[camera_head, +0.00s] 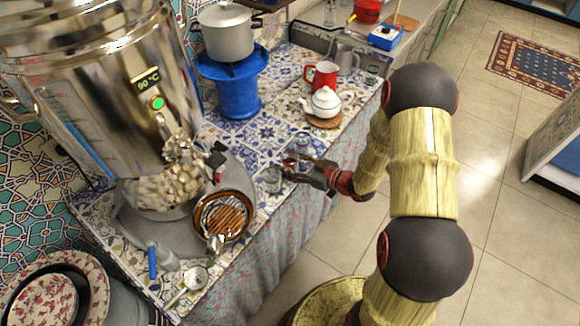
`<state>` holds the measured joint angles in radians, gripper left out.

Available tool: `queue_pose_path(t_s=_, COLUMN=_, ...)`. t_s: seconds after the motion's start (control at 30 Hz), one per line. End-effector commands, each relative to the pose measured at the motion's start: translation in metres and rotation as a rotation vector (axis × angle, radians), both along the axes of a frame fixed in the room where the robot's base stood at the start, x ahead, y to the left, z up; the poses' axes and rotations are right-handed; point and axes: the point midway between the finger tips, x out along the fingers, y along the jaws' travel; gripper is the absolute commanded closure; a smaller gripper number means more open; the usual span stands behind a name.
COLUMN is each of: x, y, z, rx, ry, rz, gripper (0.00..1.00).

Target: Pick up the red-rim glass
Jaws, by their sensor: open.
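Several small clear glasses stand near the front edge of the tiled counter. A glass with a reddish tint (290,159) seems to be the red-rim glass, though its rim is too small to be sure. Another glass (272,180) stands just left of my gripper, and one more (303,141) stands farther back. My gripper (289,174) comes in from the right, low over the counter edge, close to these glasses. It is open. Its fingers are small and partly overlap the glasses, so I cannot tell whether they touch any.
A large steel samovar (100,100) fills the left, with a round brown-striped strainer or dish (223,217) in front. A white teapot (325,103) on a wooden coaster, a red mug (322,76) and a blue stand (233,85) with a pot are behind. Open floor lies right.

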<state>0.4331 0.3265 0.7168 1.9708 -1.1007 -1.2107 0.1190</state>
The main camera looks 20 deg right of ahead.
Motion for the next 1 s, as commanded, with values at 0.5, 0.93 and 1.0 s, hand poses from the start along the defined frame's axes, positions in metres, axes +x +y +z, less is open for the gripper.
queue_pose_path(t_s=0.5, x=-0.0002, y=-0.0006, z=0.0004, rx=0.000, ry=0.000, rz=-0.001, gripper=0.71)
queue_pose_path(t_s=0.93, x=-0.0002, y=-0.0006, z=0.0005, rx=0.000, ry=0.000, rz=-0.001, gripper=0.88)
queue_pose_path(t_s=1.0, x=-0.0002, y=-0.0006, z=0.0005, rx=0.000, ry=0.000, rz=-0.001, gripper=0.88)
